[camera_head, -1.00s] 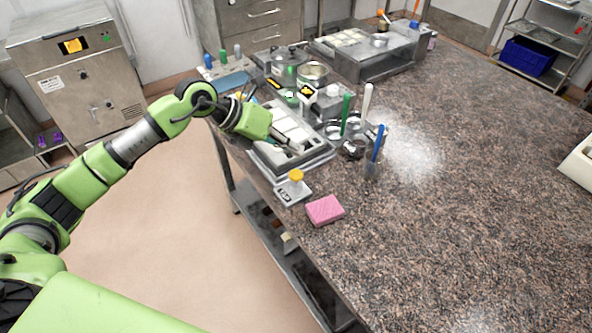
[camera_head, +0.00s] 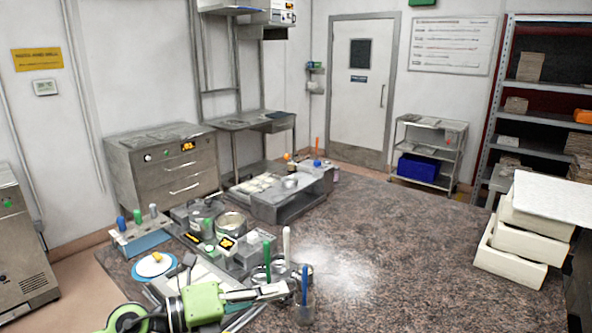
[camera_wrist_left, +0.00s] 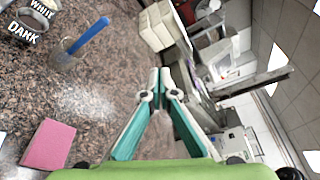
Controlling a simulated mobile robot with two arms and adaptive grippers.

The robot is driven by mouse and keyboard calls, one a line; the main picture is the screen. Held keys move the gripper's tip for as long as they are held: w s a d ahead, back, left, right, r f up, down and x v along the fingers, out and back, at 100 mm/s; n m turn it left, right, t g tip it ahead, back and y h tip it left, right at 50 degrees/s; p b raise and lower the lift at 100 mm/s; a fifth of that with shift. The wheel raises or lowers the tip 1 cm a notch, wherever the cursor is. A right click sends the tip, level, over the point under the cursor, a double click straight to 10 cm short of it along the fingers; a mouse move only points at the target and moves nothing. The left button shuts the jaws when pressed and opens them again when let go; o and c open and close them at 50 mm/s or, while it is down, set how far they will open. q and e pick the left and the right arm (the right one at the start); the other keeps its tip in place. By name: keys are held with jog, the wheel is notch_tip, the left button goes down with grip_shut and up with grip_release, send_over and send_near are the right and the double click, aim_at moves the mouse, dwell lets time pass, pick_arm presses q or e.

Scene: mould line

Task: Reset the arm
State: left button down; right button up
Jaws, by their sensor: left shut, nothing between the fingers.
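My left gripper (camera_head: 272,292) is at the bottom of the head view, in front of the cups with tools. Its arm is green, and its fingers point right, roughly level. In the left wrist view the two teal-sided fingers (camera_wrist_left: 158,78) meet at their tips, shut and empty. Beyond them that view shows the worktop, white boxes and the room, so the gripper points across the table. My right arm is not in view.
A clear cup (camera_head: 303,313) with a blue-handled tool stands close to the fingertips. A pink sponge (camera_wrist_left: 48,145) lies on the speckled worktop (camera_head: 400,260). White boxes (camera_head: 512,260) are stacked at the right. The middle of the worktop is clear apart from white powder.

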pick_arm(q)
notch_tip(320, 180, up, 6)
jog(key=n+t+h, duration=0.1)
jog(key=n+t, duration=0.5)
jog(key=n, duration=0.1)
jog(key=w+a+n+t+y, duration=0.1)
jog(key=a+n+t+y, duration=0.55)
jog(key=n, duration=0.35)
jog(key=s+a+f+n+g+y, duration=0.3)
jog(key=a+f+n+y, duration=0.3)
jog(key=f, duration=0.3)
jog(key=s+a+f+n+g+y, duration=0.3)
jog(key=a+f+n+y, duration=0.3)
jog(key=f, duration=0.3)
jog(key=s+d+f+n+g+h, duration=0.2)
jog(key=s+f+g, duration=0.3)
jog(key=s+f, duration=0.5)
jog(key=s+d+f+n+g+h, duration=0.1)
jog(key=s+f+n+g, duration=0.35)
jog(key=s, duration=1.05)
notch_tip(320, 180, down, 27)
jog(key=m+g+b, duration=0.2)
jog(key=s+a+f+g+b, duration=0.1)
jog(key=s+a+f, duration=0.2)
jog(key=s+f, duration=1.5)
jog(key=shift+f+g, duration=0.4)
jog(key=shift+f, duration=0.25)
